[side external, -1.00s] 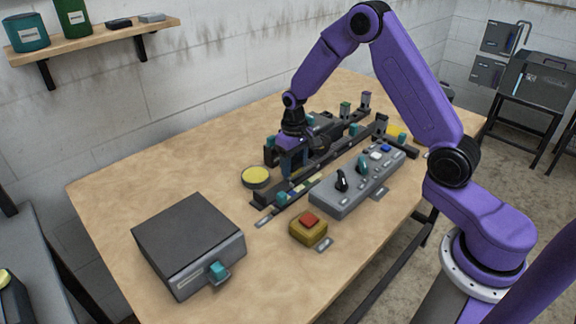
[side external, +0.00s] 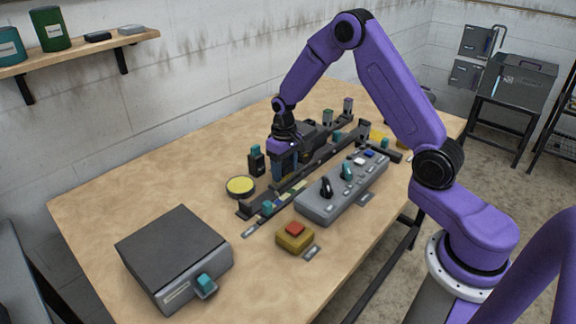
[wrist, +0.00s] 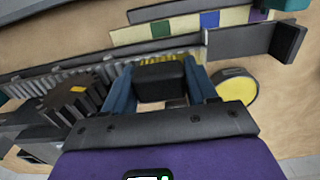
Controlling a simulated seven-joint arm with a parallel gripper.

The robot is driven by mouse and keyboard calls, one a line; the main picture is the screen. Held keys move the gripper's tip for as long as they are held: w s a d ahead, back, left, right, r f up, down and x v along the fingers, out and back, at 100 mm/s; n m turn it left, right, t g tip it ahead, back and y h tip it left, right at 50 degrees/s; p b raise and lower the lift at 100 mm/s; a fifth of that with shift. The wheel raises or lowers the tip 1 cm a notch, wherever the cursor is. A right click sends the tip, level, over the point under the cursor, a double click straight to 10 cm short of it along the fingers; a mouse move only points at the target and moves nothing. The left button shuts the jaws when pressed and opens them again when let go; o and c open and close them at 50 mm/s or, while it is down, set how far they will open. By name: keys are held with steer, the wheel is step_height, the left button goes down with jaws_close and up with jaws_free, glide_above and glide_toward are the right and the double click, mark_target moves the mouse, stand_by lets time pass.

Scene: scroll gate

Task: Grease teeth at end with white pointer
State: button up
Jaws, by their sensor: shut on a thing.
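My gripper (side external: 286,172) points down over the dark rail (side external: 250,208) on the table. In the wrist view its two blue fingers (wrist: 161,88) are closed on a black block (wrist: 160,77). The block sits at the row of grey rack teeth (wrist: 70,75), which runs along the rail. The teeth beside the block look yellow (wrist: 180,58). Whether the block touches them is unclear. A round pot with a yellow top (side external: 241,186) stands left of the gripper; it also shows in the wrist view (wrist: 237,88). I cannot make out a white pointer.
A grey control panel (side external: 325,208) with knobs lies in front of the rail. A yellow box with a red button (side external: 294,236) and a dark box (side external: 173,250) stand nearer. A teal-topped post (side external: 256,160) stands behind the pot. The table's left back is clear.

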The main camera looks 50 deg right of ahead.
steer(key=shift+a, duration=3.15)
step_height(320, 180, up, 8)
